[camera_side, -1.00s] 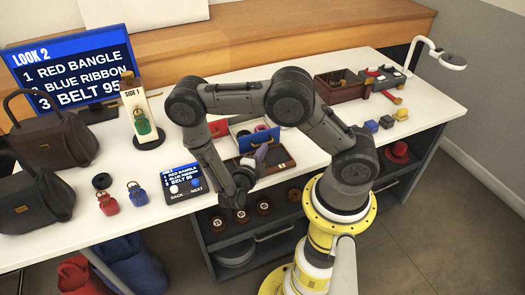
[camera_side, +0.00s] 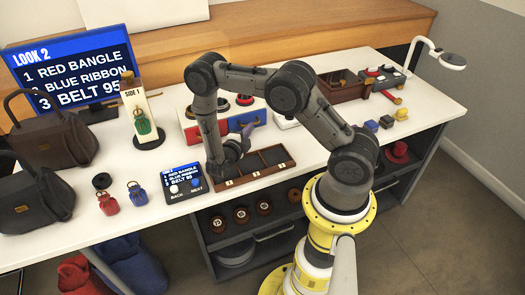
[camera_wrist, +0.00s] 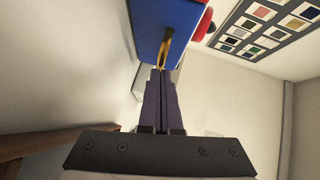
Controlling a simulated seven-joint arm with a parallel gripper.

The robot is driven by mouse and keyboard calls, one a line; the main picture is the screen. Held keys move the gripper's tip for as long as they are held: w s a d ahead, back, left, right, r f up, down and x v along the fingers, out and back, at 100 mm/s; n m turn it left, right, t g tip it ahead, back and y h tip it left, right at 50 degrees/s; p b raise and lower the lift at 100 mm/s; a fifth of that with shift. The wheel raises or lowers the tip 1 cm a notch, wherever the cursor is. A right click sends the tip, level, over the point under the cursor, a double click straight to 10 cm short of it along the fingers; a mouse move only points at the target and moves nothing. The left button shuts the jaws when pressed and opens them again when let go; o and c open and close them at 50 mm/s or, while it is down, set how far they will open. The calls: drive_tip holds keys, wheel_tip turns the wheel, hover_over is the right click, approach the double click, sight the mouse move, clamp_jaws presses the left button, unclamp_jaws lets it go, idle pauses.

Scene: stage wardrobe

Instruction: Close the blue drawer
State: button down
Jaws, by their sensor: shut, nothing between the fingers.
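The blue drawer front (camera_side: 258,119) is at the right of a low cabinet behind the divided wooden tray. It appears in line with the cabinet, and no open drawer interior shows. In the wrist view the blue front (camera_wrist: 150,22) fills the top middle, with a gold handle (camera_wrist: 166,46) on it. My gripper (camera_side: 249,129) is shut and empty, with its dark purple fingers pointing at the blue front. In the wrist view the fingertips (camera_wrist: 160,72) are at the lower end of the handle; I cannot tell whether they touch it. My arm hides part of the cabinet.
A divided wooden tray (camera_side: 270,171) lies below my gripper. A red drawer front (camera_side: 191,134) is on the cabinet's left, with rings on top. A button panel (camera_side: 184,184) is left of the tray. A sign stand (camera_side: 144,120) stands farther left. A wooden box (camera_side: 343,88) is at the right.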

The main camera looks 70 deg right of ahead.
drive_tip(key=shift+w+d+r, duration=0.1)
drive_tip(key=shift+w+d, duration=0.05)
drive_tip(key=shift+w, duration=0.1)
